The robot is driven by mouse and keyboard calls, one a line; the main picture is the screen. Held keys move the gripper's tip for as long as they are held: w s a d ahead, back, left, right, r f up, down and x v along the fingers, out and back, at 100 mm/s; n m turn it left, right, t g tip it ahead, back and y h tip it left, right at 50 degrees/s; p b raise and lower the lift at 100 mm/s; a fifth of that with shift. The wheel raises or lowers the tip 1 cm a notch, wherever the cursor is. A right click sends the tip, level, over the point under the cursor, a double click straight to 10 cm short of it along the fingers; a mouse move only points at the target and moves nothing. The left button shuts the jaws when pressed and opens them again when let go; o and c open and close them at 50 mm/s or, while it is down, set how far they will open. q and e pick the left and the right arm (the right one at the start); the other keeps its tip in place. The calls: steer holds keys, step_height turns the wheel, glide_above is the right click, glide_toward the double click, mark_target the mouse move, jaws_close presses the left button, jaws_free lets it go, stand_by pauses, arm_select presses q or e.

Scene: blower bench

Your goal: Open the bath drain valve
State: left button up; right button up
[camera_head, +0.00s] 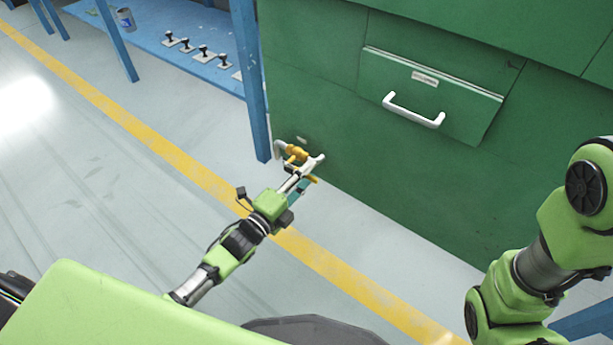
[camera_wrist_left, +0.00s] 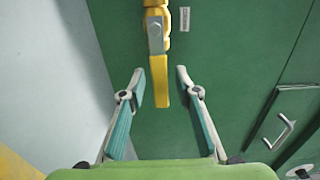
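The drain valve (camera_head: 297,153) is a yellow fitting low on the green bath housing, near its left corner. In the left wrist view, its yellow lever (camera_wrist_left: 160,82) points down the picture from a bolted pivot. My left gripper (camera_head: 306,170) is at the valve; in its wrist view the gripper (camera_wrist_left: 161,86) has its two fingers apart. The lever's end lies between the fingertips, with a visible gap on each side. In the head view the gripper partly covers the lever. My right arm shows at the right edge of the head view, but its gripper is out of frame.
The green housing (camera_head: 330,95) has a drawer-like panel with a white handle (camera_head: 413,112) above and right of the valve. A blue post (camera_head: 250,80) stands just left of the valve. A blue bench (camera_head: 165,38) is at the back left. The floor to the left is clear.

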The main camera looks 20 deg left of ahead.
arm_select(q)
jaws_close()
steer(key=shift+a+f+m, duration=0.1)
steer(key=shift+f+m, duration=0.85)
steer(key=shift+m, duration=0.65)
jaws_free()
steer(key=shift+s, duration=0.1)
steer(key=v, duration=1.2)
